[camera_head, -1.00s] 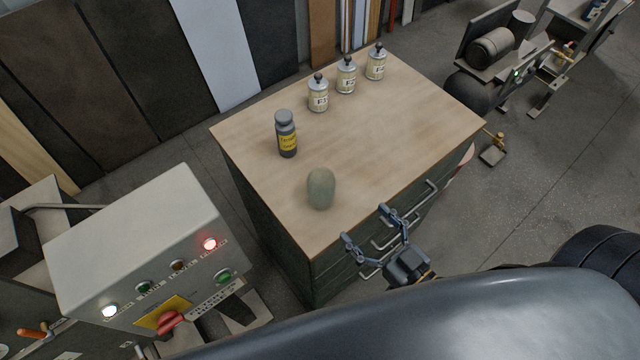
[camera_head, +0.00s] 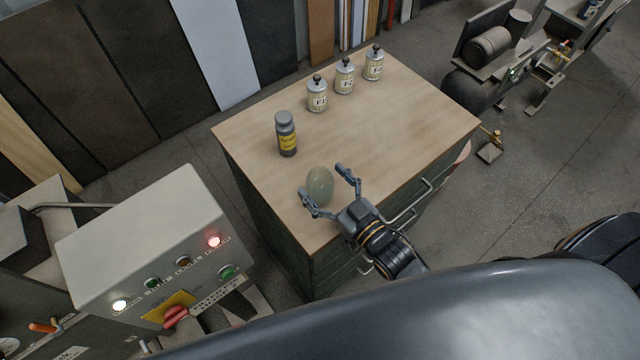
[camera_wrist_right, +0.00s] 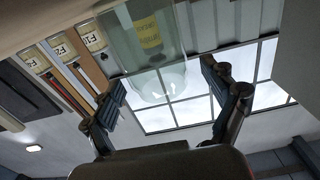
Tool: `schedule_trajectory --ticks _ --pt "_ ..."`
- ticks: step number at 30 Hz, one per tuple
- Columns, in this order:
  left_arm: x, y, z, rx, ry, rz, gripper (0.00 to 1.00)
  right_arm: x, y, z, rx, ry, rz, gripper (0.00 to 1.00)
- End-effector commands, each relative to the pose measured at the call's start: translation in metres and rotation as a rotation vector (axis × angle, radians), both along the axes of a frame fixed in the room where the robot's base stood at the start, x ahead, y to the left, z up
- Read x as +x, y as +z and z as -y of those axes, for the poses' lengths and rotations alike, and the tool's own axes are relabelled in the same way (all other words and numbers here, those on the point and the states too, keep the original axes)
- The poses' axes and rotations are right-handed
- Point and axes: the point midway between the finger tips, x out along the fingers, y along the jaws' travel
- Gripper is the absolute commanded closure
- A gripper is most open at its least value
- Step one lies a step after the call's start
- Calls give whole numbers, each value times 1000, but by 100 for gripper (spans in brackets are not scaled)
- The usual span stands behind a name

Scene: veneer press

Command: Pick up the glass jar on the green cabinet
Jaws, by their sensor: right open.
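The glass jar (camera_head: 320,184) is a greenish, see-through rounded vessel standing on the wooden top of the green cabinet (camera_head: 400,130), near its front left corner. My right gripper (camera_head: 327,186) is open, with one finger on either side of the jar at its near side. In the right wrist view the clear jar (camera_wrist_right: 155,60) shows ahead between the two open fingers (camera_wrist_right: 162,92), and a yellow label shows through it. I cannot tell whether a finger touches the glass. My left gripper is not in view.
A dark bottle with a yellow label (camera_head: 286,134) stands behind the jar to the left. Several labelled tins (camera_head: 345,77) line the back edge. A control box with lit buttons (camera_head: 150,240) stands left of the cabinet. The right part of the top is clear.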

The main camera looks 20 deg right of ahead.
Motion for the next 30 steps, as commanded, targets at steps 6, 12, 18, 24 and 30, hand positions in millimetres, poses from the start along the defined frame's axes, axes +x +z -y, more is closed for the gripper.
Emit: schedule_trajectory --ticks 6,12,18,24,30 --pt "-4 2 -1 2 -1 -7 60 13 0 -5 -1 1 -1 14" --pt "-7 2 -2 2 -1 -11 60 12 -1 -5 -1 1 -1 22" --pt "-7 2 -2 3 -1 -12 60 12 -1 -4 -1 1 -1 63" --pt "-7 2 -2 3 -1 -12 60 12 0 -4 -1 1 1 78" --pt "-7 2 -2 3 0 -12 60 12 3 -4 -1 1 1 78"
